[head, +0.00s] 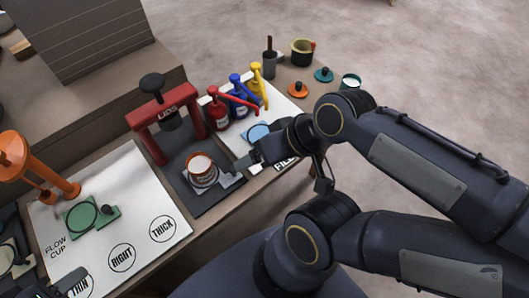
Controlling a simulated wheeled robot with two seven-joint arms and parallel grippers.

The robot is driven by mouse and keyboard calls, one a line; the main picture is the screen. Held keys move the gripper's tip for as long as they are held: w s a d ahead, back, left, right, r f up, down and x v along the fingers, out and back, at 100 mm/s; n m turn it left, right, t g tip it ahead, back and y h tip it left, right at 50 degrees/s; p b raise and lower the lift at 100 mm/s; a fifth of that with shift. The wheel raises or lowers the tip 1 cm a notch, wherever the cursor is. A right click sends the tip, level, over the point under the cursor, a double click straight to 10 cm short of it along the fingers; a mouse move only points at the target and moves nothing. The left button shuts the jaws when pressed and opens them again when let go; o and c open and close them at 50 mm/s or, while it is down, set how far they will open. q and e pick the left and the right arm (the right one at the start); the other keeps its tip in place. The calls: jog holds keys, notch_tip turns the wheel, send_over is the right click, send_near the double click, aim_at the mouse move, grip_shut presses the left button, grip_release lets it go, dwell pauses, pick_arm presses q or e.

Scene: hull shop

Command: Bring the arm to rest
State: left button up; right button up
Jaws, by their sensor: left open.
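My left gripper (243,172) is over the front edge of the bench, at the right side of the dark press base. It is open, and I see nothing between its fingers. My left arm reaches in from the right of the picture and partly hides the "FILL" mat (236,137) and a blue disc (258,132).
The red lid press (196,122) stands behind the can. Red, blue and yellow pump bottles (237,97) stand behind the gripper. Cups and small lids sit at the bench's far right end. A white flow-cup mat (150,205) and an orange stand (45,170) are at left. Open floor lies beyond.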

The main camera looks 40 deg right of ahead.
pick_arm(q)
notch_tip(320, 180, up, 14)
jog(key=p, duration=1.4)
jog(key=shift+r, duration=0.2)
pick_arm(e)
notch_tip(320, 180, up, 14)
jog(key=shift+r, duration=0.2)
pick_arm(q)
jog(key=shift+c, duration=0.2)
pick_arm(e)
jog(key=shift+c, duration=0.2)
